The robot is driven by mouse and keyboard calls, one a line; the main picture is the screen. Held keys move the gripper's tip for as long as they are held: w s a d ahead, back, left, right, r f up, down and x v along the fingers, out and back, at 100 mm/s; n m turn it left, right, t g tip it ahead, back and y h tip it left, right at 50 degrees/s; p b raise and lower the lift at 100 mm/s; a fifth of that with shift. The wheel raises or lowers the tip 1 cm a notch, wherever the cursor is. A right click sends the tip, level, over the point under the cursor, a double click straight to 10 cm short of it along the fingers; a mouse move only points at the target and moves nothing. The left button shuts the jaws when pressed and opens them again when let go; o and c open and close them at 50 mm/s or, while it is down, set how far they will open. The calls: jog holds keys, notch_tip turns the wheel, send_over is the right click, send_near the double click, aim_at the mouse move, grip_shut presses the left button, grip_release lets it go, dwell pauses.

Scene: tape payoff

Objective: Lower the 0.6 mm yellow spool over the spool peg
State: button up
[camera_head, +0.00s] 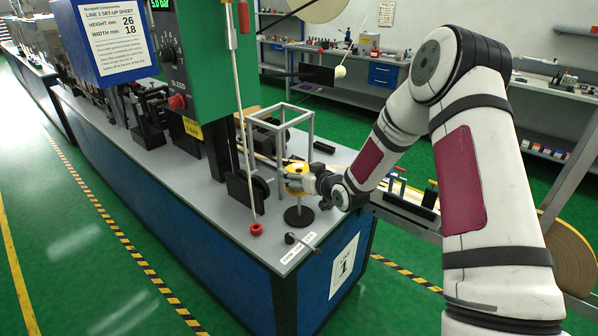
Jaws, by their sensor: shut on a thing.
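The yellow spool (296,170) is held above the corner of the grey machine bench (235,215). My gripper (306,181) reaches in from the right and is shut on the spool. The black spool peg (299,215) stands upright on its round base directly below the spool in the picture. The upper part of the peg is hidden by the spool and the gripper, so I cannot tell whether the peg's tip is inside the spool's bore.
A grey open frame (309,130) stands close behind the spool. A thin upright rod (243,120) and a black block (246,190) are to the left. A red knob-like piece (256,229) and a small black lever (290,238) sit near the bench's front edge.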

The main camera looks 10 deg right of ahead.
aim_at(300, 201)
jog(key=shift+s+r, duration=0.1)
jog(key=shift+s, duration=0.05)
dwell(0.4)
jog(key=shift+f+b, duration=1.7)
jog(key=shift+f, duration=3.8)
jog(key=o, duration=1.6)
jog(key=shift+f, duration=0.1)
jog(key=v, duration=1.2)
